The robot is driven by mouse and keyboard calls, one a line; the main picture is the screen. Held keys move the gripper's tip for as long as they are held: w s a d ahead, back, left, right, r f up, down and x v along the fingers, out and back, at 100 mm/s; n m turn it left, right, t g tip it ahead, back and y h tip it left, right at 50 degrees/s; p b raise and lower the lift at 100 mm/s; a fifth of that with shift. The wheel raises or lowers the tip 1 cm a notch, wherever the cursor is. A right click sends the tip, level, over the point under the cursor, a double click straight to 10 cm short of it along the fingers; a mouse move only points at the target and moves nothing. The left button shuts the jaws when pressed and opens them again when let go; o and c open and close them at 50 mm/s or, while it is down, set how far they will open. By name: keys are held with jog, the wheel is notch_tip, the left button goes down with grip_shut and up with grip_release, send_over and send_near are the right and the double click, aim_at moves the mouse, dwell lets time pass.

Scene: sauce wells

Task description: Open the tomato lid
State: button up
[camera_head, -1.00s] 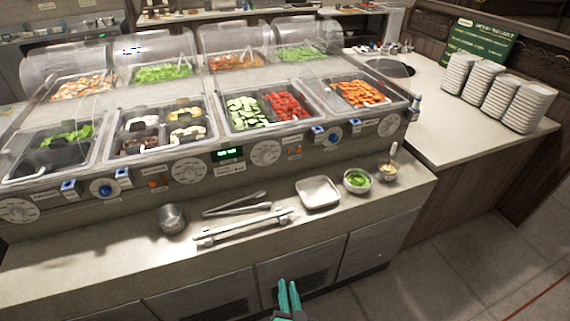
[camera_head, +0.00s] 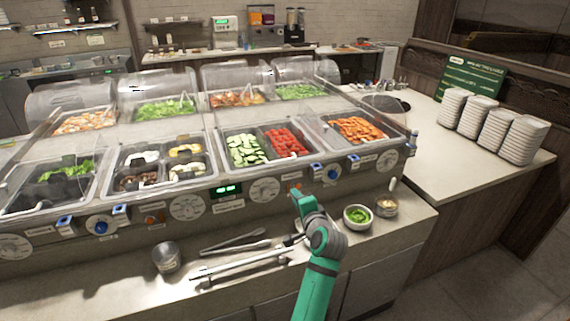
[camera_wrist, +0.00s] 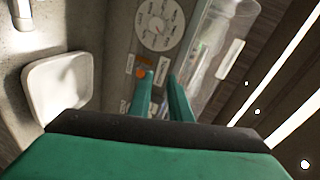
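The red tomatoes (camera_head: 287,142) lie beside sliced cucumber (camera_head: 246,149) in a front-row well of the food bar. A clear cover seems to lie over this well; its edges and handle are hard to make out. My gripper (camera_head: 301,195) is in front of the bar's control panel, below the tomato well and apart from it. In the wrist view my gripper (camera_wrist: 160,78) shows two green fingers with a gap between them and nothing held. They point toward the panel with a dial (camera_wrist: 160,22) and an orange button (camera_wrist: 143,72). A clear cover (camera_wrist: 212,55) shows right of them.
On the counter are a metal cup (camera_head: 167,257), tongs (camera_head: 235,241), a green-filled bowl (camera_head: 357,217) and a small bowl (camera_head: 386,206). A square tray (camera_wrist: 58,88) is left of my fingers in the wrist view. Plate stacks (camera_head: 490,130) stand on the right counter.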

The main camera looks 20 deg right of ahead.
jog(key=y, duration=0.1)
send_near(283, 161)
jog(key=s, duration=0.2)
jog(key=shift+m+t, duration=0.3)
jog(key=shift+m, duration=0.1)
jog(key=x, duration=0.9)
jog(key=shift+d, duration=0.1)
jog(key=shift+w+f, duration=0.1)
jog(key=shift+w, duration=0.3)
jog(key=shift+w+f, duration=0.1)
jog(key=shift+w, duration=0.3)
jog(key=shift+s, duration=0.1)
grip_shut()
